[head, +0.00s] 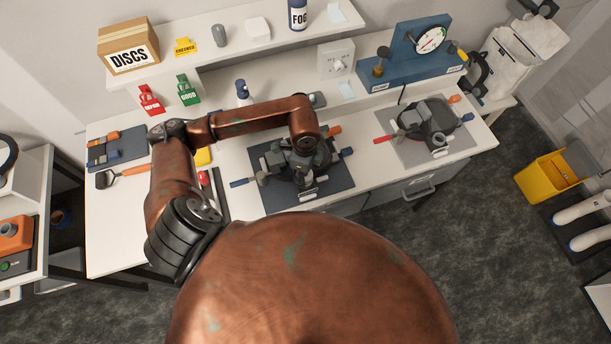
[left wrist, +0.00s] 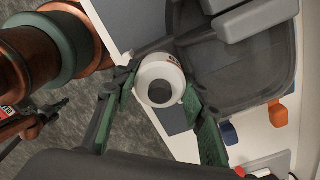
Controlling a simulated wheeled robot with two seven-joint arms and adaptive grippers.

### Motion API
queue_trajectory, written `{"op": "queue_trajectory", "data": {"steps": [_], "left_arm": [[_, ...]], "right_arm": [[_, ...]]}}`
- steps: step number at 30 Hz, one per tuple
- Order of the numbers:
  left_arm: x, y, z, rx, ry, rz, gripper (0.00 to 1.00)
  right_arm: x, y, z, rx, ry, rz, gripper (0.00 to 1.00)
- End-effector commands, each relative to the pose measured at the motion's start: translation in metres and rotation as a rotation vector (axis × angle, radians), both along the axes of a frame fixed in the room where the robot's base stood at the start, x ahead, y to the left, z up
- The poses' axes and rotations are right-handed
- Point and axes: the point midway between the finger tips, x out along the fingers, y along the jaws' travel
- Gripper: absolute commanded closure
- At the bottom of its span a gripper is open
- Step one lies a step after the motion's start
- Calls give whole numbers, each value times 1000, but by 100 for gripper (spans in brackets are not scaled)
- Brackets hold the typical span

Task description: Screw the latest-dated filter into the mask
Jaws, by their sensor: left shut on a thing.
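My left gripper (left wrist: 160,100) has its green fingers closed around a white round filter (left wrist: 146,74) with a dark centre opening. A small printed mark shows on the filter's rim, too small to read. The filter is right beside the dark mask (left wrist: 230,72); I cannot tell whether it touches or is threaded in. In the head view my left arm reaches over this mask, which lies on a dark mat (head: 335,182) on the bench, with blue and orange strap ends. There my wrist hides most of the gripper and the filter.
A second mask (head: 428,118) lies on a grey mat at the right. A blue gauge stand (head: 412,62), a DISCS box (head: 128,46), and red (head: 151,100) and green (head: 187,91) tagged holders stand behind. An orange-handled tool (head: 122,176) lies at left.

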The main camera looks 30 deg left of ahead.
Motion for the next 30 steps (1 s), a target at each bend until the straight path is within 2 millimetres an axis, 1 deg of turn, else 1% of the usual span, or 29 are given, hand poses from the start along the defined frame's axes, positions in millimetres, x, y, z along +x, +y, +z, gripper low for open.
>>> {"op": "queue_trajectory", "data": {"steps": [1, 7, 11, 14, 30], "left_arm": [[0, 0, 0, 0, -1, 0, 76], [1, 0, 0, 0, -2, 0, 90], [1, 0, -1, 0, -3, -28, 91], [2, 1, -3, 3, -5, -146, 91], [2, 0, -5, 3, -5, -1017, 91]], "right_arm": [[0, 1, 0, 1, 0, 0, 100], [0, 4, 0, 4, -1, -2, 100], [0, 5, -3, 5, 0, -1, 100], [0, 4, -13, 5, 1, -2, 100], [-7, 0, -74, 1, 11, 0, 100]]}}
